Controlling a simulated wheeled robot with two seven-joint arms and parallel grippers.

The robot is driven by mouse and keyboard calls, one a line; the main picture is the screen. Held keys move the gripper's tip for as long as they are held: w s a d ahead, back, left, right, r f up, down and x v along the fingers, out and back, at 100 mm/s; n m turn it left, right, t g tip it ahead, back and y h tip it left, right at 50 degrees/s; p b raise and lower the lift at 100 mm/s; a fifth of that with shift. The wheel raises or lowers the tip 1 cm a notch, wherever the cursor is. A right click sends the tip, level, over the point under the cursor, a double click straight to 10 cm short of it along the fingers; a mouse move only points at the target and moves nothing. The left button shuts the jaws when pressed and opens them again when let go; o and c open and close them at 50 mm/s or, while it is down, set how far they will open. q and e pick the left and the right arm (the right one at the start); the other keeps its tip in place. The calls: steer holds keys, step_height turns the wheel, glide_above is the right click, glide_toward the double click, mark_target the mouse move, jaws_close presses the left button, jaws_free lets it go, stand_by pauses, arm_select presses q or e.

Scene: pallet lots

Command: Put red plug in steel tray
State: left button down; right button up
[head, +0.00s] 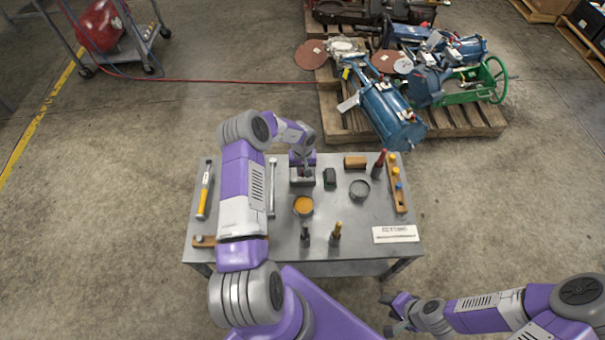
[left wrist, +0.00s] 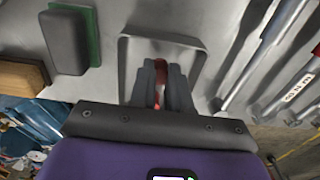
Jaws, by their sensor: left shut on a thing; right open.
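My left gripper (head: 304,172) is at the back middle of the table, over the steel tray (head: 296,184). In the left wrist view its fingers (left wrist: 161,88) are shut on the red plug (left wrist: 159,70), which shows as a narrow red strip between them. The fingers and plug cover part of the steel tray (left wrist: 191,43) in that view; I cannot tell whether the plug touches the tray floor. The plug is not clear in the head view. My right gripper (head: 396,314) is open and empty, off the table's front right corner.
A green-and-black block (head: 330,178) stands just right of the tray. An orange-filled tin (head: 303,206) and a grey round dish (head: 360,189) are nearer the front. A wooden rack (head: 399,200) with yellow and blue plugs lies right.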

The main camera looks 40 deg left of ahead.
arm_select(q)
steer(key=shift+f, duration=0.55)
steer(key=c, duration=1.1)
jaws_free()
steer(key=shift+r, duration=0.15)
step_height(320, 180, up, 12)
steer(key=p, duration=0.4)
